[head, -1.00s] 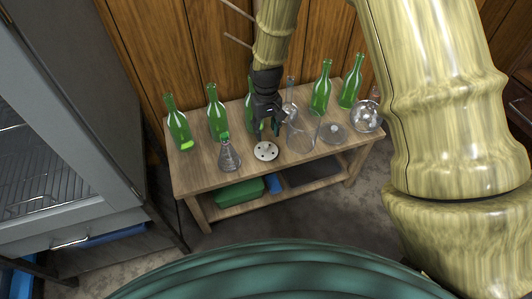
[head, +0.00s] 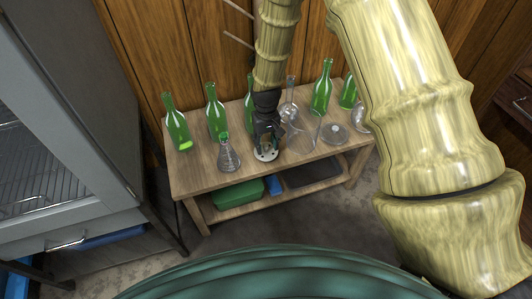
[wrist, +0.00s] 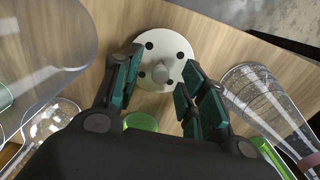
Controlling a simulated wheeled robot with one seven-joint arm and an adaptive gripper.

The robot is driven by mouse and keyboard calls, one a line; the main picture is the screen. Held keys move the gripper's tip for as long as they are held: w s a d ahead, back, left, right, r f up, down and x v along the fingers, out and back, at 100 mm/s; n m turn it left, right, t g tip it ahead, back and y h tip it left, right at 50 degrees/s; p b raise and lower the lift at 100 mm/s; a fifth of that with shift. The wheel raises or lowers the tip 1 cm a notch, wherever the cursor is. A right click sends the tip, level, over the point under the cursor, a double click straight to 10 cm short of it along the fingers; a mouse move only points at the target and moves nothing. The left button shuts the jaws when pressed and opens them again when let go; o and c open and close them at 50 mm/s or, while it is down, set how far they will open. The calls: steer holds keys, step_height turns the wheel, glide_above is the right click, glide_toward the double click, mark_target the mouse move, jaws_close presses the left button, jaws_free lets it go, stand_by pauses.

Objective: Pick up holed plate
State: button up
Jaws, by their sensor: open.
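The holed plate (head: 259,157) is a white disc lying on the wooden table near its front edge. In the wrist view the plate (wrist: 163,43) shows several dark holes and a grey knob at its centre. My gripper (head: 266,149) is down over the plate in the head view and hides part of it. In the wrist view my gripper (wrist: 160,80) is open, with one dark-and-teal finger on each side of the knob. Nothing is held between the fingers. I cannot tell whether the fingertips touch the plate.
A conical flask (head: 229,157) with a green top stands left of the plate, and a large clear glass vessel (head: 303,135) stands close on its right. Several green bottles (head: 215,112) line the back. A clear round lid-like piece (head: 334,134) lies further right.

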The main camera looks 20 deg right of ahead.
steer(key=shift+f, duration=0.85)
jaws_close()
steer(key=shift+r, duration=0.45)
steer(key=r, duration=0.1)
steer(key=r+p, duration=0.1)
steer(key=r, duration=0.1)
steer(key=shift+s+a, duration=0.1)
steer(key=shift+s, duration=0.3)
steer(key=s+a+r+p, duration=0.1)
steer(key=s+a, duration=0.2)
steer(key=s, duration=1.2)
steer(key=shift+r, duration=0.1)
steer(key=shift+p, duration=0.3)
